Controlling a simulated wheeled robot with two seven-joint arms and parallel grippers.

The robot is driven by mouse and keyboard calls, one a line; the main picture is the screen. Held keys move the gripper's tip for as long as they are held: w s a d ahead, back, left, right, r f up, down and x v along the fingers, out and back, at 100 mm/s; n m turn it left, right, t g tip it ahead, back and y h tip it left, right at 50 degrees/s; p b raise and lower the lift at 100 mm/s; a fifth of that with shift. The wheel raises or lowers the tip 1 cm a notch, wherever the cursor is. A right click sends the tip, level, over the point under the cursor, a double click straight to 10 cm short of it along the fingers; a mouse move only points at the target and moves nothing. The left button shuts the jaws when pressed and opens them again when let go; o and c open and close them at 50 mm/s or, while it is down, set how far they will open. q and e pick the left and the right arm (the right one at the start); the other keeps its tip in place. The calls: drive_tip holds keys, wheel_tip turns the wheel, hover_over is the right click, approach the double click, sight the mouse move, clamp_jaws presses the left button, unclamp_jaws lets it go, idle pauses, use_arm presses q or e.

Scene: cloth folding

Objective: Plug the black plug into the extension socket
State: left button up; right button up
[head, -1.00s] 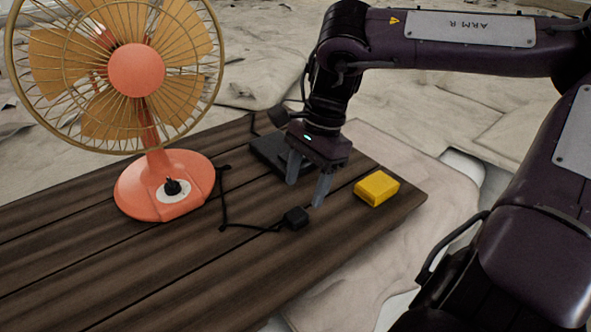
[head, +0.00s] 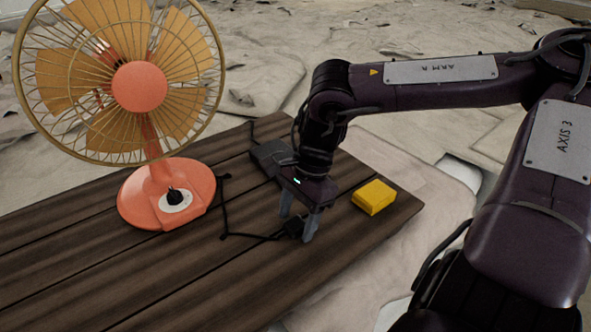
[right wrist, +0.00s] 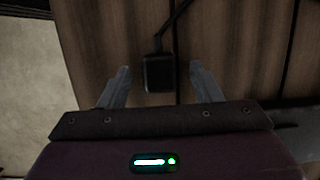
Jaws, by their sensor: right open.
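The black plug (head: 293,228) lies on the wooden table, its cord running left toward the fan. My right gripper (head: 297,228) is low over the table with its fingers open around the plug. In the right wrist view the plug (right wrist: 159,73) sits between the two open fingertips (right wrist: 160,78), apart from both, with its cord leading away upward. The dark extension socket (head: 268,157) lies behind the right gripper near the table's far edge, partly hidden by it in the head view. My left gripper is not in view.
An orange fan (head: 168,195) stands on the left of the table (head: 150,285). A yellow block (head: 374,197) lies right of my gripper near the table's right edge. The front of the table is clear.

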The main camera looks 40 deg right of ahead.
drive_tip(key=c, duration=1)
drive_tip(key=shift+r, duration=0.15)
wheel_tip(320, 180, up, 14)
drive_tip(key=b, duration=0.2)
wheel_tip(320, 180, up, 12)
drive_tip(key=r+p, duration=0.1)
drive_tip(key=p, duration=0.2)
hover_over(297, 221)
drive_tip(key=shift+s+r+p, duration=0.1)
drive_tip(key=shift+r+p, duration=0.3)
drive_tip(key=shift+p, duration=0.1)
